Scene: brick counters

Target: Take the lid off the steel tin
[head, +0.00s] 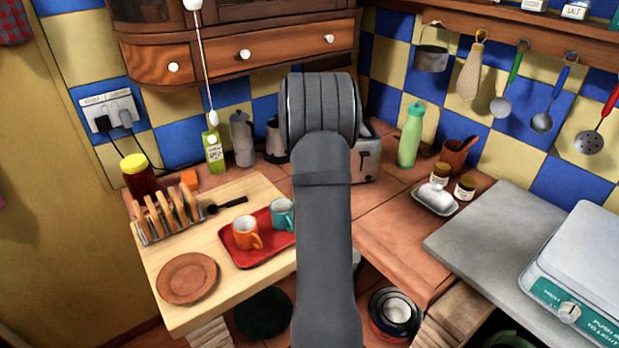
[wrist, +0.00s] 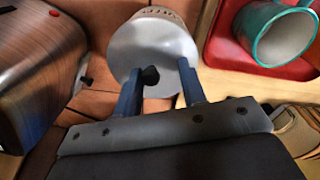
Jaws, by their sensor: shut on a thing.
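The steel tin's round pale lid (wrist: 125,45) is seen from above in the wrist view, with a black knob (wrist: 150,75) on top. A tan, dotted edge (wrist: 160,13) shows just beyond the lid; I cannot tell if it is part of the tin. My gripper (wrist: 160,66) has its two blue fingers over the lid, on either side of the knob, and is shut on the lid's knob. The contact itself is not clear. I cannot tell whether the lid sits on the tin or is raised. In the head view my arm hides the tin and the fingers.
The toaster (wrist: 40,65) stands close on the left in the wrist view. The red tray (wrist: 225,50) with the teal mug (wrist: 275,35) is close on the right. In the head view, an orange mug (head: 246,233) and a toast rack (head: 150,235) stand left of my arm.

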